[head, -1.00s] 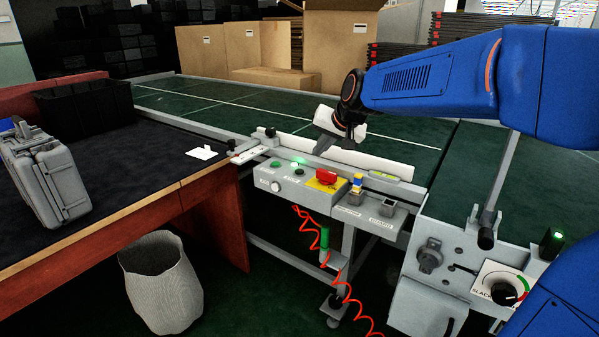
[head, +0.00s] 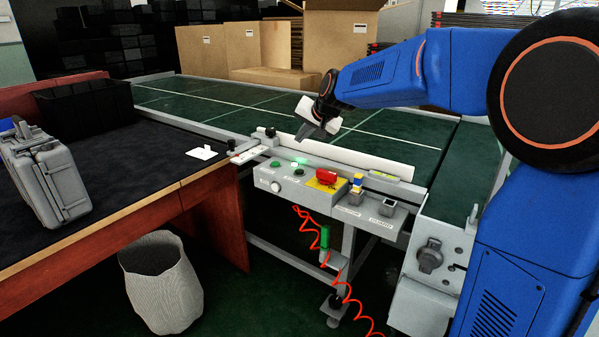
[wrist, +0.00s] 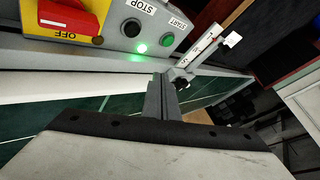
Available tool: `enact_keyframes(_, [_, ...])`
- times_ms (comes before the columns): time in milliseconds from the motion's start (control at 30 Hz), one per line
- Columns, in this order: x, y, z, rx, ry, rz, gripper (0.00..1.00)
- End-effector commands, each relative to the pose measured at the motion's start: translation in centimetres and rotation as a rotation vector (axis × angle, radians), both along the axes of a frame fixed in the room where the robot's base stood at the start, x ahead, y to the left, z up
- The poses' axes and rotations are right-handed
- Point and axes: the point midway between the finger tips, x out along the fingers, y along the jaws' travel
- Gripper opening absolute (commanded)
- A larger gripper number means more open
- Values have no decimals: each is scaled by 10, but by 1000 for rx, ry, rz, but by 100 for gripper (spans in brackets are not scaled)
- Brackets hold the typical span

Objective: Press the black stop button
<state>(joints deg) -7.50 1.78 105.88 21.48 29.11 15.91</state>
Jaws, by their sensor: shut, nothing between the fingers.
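The black stop button (head: 299,172) is on top of the grey control box (head: 267,183), between a green button and a red switch. In the wrist view the black button (wrist: 131,28) shows at the top, beside a STOP label, with a glowing green lamp just below it. My gripper (head: 303,136) is shut and empty, above the white rail behind the control box. Its closed fingers (wrist: 160,92) point toward the box in the wrist view, apart from the button. Nothing covers the button.
The green start button (wrist: 167,41) and a red switch on a yellow OFF plate (wrist: 67,34) flank the stop button. A white rail (head: 345,160) runs behind the box, along the green conveyor (head: 220,97). A dark-topped table (head: 130,165) stands left.

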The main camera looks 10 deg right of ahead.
Motion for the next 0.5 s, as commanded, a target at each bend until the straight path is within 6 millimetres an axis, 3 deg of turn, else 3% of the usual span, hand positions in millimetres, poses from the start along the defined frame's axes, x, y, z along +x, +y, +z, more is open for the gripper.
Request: enact_keyframes(500, [0, 0, -53, 0, 2, 0, 0])
